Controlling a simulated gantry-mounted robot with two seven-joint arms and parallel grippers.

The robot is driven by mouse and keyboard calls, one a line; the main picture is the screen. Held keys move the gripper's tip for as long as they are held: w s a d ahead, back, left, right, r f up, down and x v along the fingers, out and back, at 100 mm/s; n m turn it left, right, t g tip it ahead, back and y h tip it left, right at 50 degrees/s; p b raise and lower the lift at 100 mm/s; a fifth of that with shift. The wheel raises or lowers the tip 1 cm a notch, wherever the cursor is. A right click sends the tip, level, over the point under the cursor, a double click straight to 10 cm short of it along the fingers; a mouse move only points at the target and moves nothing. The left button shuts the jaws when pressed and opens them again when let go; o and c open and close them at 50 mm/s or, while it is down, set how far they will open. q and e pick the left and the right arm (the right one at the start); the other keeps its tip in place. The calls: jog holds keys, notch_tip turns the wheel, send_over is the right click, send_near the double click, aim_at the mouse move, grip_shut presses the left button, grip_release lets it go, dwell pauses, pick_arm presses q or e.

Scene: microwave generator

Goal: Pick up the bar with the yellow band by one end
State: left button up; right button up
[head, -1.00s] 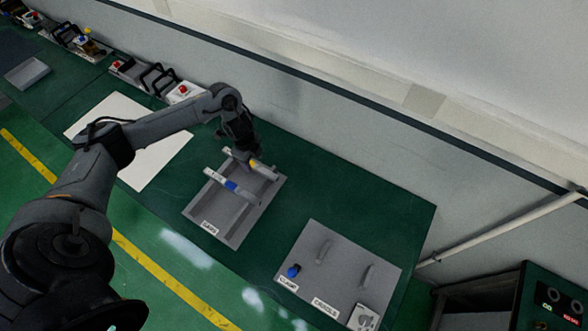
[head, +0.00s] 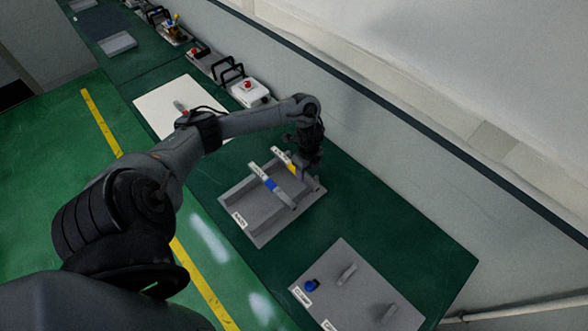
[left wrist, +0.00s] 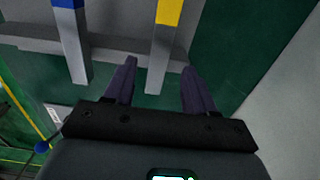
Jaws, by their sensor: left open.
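The bar with the yellow band (head: 284,155) lies across the grey rack (head: 237,194), at the far side, next to the bar with the blue band (head: 272,185). My left gripper (head: 304,175) is over the right end of the yellow-band bar and partly hides it. In the left wrist view my left gripper (left wrist: 158,90) is open, and the grey end of the yellow-band bar (left wrist: 160,58) reaches down between its two fingers. I cannot tell whether the fingers touch it. The blue-band bar (left wrist: 75,50) is left of the fingers, apart from them. My right gripper is not in view.
A grey plate (head: 350,270) with a blue knob (head: 311,286) and two upright pieces is at the lower right of the table. A white sheet (head: 160,112) lies left of the rack. The wall (head: 400,160) runs close behind.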

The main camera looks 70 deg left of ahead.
aim_at(306, 177)
pick_arm(q)
jog(key=shift+f, duration=1.95)
grip_shut()
